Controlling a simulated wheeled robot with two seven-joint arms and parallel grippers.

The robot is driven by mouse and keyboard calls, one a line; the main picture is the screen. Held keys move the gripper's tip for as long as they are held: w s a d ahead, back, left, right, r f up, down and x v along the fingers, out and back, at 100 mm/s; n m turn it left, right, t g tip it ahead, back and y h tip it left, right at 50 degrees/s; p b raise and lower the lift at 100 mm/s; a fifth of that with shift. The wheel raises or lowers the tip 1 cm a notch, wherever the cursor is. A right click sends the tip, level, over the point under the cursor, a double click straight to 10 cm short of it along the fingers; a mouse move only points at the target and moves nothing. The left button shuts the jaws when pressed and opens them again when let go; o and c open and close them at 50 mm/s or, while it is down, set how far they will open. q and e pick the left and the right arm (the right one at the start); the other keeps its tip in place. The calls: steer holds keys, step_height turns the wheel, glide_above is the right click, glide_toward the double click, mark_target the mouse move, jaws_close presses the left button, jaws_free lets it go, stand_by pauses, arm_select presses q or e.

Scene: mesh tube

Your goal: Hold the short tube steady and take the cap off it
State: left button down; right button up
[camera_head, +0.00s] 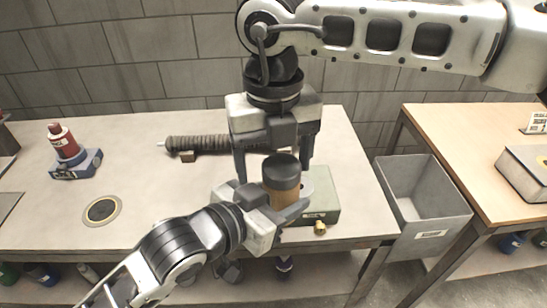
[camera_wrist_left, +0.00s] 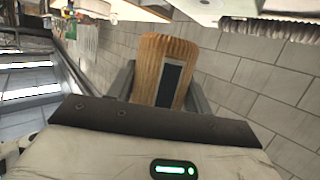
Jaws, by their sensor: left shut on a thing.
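The short tube (camera_head: 284,199) has a brown body and a dark grey cap (camera_head: 281,170) on its top end. It stands roughly upright above the front of the table. My left gripper (camera_head: 281,208) is shut on the brown body. In the left wrist view the tube (camera_wrist_left: 150,68) shows as a ribbed brown body with a dark rectangle, between the fingers of the left gripper (camera_wrist_left: 165,95). My right gripper (camera_head: 273,165) points down from above. Its fingers are apart, one on each side of the cap, with a gap visible on the left.
A grey-green box (camera_head: 322,195) with a brass knob sits just behind the tube. A long dark ribbed tube (camera_head: 205,144) lies at the back of the table (camera_head: 130,165). A red bottle (camera_head: 62,141) stands in a blue holder at left. A grey bin (camera_head: 425,205) stands right of the table.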

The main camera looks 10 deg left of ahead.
step_height(320, 180, up, 4)
steer(key=shift+r, duration=0.25)
steer(key=shift+c, duration=0.4)
steer(key=r+m, duration=0.1)
steer(key=d+r+m, duration=0.1)
steer(key=r, duration=0.1)
steer(key=shift+w+r, duration=0.1)
steer(key=shift+r, duration=0.1)
steer(key=shift+m, duration=0.3)
steer(key=shift+f, duration=3.95)
steer(key=shift+c, duration=0.3)
steer(key=c, duration=1)
steer(key=shift+o, duration=0.2)
steer(key=n, duration=0.3)
steer(key=shift+r, duration=0.2)
steer(key=shift+r, duration=0.95)
